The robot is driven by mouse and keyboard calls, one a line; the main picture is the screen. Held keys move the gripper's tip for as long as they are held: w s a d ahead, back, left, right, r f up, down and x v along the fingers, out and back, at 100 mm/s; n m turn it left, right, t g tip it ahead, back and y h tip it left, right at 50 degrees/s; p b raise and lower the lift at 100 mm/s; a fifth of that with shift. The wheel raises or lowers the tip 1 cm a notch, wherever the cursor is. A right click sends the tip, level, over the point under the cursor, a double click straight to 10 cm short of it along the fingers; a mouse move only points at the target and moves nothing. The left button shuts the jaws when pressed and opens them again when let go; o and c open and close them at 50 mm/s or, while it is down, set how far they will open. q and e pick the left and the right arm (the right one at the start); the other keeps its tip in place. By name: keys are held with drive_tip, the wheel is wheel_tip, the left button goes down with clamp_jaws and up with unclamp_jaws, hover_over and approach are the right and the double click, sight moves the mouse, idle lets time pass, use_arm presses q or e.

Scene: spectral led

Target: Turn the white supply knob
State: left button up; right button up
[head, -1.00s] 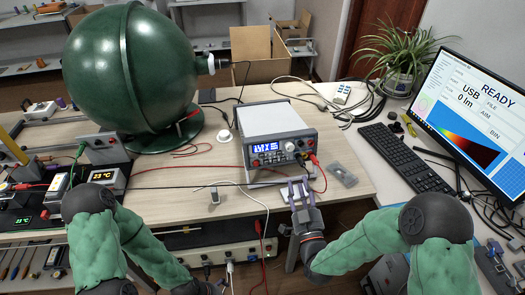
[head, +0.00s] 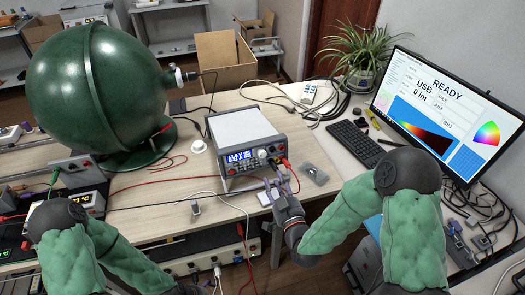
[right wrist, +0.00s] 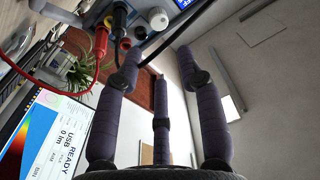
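The power supply (head: 245,128) is a grey and white box with a lit blue display, standing on the wooden table. Its white knob (head: 262,153) is on the front panel, right of the display. In the right wrist view the white knob (right wrist: 158,18) shows at the top edge, beyond the fingertips. My right gripper (head: 273,186) is in front of and below the panel, apart from the knob. The right wrist view shows its three fingers (right wrist: 158,66) spread, with nothing between them. My left arm comes in at the lower left; its gripper is outside the picture.
Red and black leads (right wrist: 100,40) plug into the panel beside the knob, close to one finger. A grey part (head: 313,173) lies right of the supply. The green sphere (head: 95,85) stands at left; the keyboard (head: 355,143) and monitor (head: 440,105) are at right.

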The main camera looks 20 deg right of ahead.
sight(263, 155)
drive_tip(key=w, duration=0.3)
drive_tip(key=w+b, duration=0.1)
drive_tip(key=w, duration=0.6)
drive_tip(key=shift+w+a+r+b, duration=0.1)
drive_tip(key=shift+w+a+b, duration=0.2)
drive_tip(key=shift+w, duration=0.1)
clamp_jaws()
